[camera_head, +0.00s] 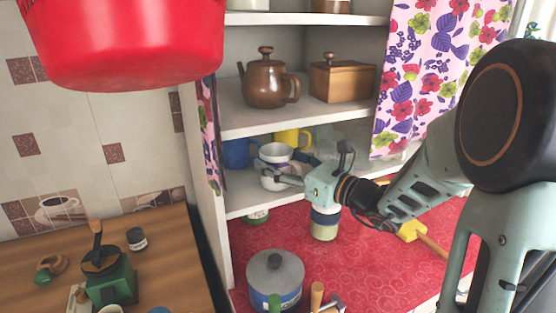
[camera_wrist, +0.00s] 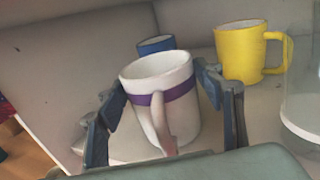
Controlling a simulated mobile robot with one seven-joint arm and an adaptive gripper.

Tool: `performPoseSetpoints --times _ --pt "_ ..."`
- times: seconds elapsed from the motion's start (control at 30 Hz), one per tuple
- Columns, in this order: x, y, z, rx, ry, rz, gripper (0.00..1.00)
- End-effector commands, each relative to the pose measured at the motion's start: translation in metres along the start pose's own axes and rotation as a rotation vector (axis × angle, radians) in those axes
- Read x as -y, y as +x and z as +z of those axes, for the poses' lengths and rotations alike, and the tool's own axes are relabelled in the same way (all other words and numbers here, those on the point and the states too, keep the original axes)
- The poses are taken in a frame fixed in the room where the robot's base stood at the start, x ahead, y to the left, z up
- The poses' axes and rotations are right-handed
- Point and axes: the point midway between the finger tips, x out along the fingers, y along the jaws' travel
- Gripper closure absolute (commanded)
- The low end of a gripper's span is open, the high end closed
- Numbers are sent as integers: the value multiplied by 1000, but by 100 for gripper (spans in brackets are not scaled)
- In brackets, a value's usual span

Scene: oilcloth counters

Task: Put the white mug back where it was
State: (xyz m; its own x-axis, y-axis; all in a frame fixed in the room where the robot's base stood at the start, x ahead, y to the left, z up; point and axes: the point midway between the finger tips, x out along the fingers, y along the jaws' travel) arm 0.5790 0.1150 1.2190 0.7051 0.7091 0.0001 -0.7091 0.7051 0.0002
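The white mug (camera_wrist: 160,100) has a purple band, and its handle points toward my wrist camera. It appears upright. In the head view the mug (camera_head: 275,153) is at the middle shelf's front, partly covered by my gripper. My gripper (camera_wrist: 160,84) has its fingers spread wide, one on each side of the mug. Both fingertips are very close to its walls; I cannot tell whether they press on it. In the head view my gripper (camera_head: 284,172) reaches in from the right. The mug's underside is hidden, so contact with the shelf (camera_head: 240,203) is unclear.
A yellow mug (camera_wrist: 243,52) stands behind right and a blue mug (camera_wrist: 155,44) behind. A clear glass vessel (camera_wrist: 303,95) is close on the right. A teapot (camera_head: 268,82) and wooden box (camera_head: 342,80) stand above. A pot (camera_head: 275,278) and a jar (camera_head: 324,222) are below.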

Motion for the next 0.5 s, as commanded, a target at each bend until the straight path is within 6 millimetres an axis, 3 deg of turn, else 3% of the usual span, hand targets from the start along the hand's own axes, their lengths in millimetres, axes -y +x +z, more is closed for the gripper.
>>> performPoseSetpoints --times 0.43,0.5 --pt "0 0 5 0 0 0 28" --pt "1 -9 3 0 -2 -2 28"
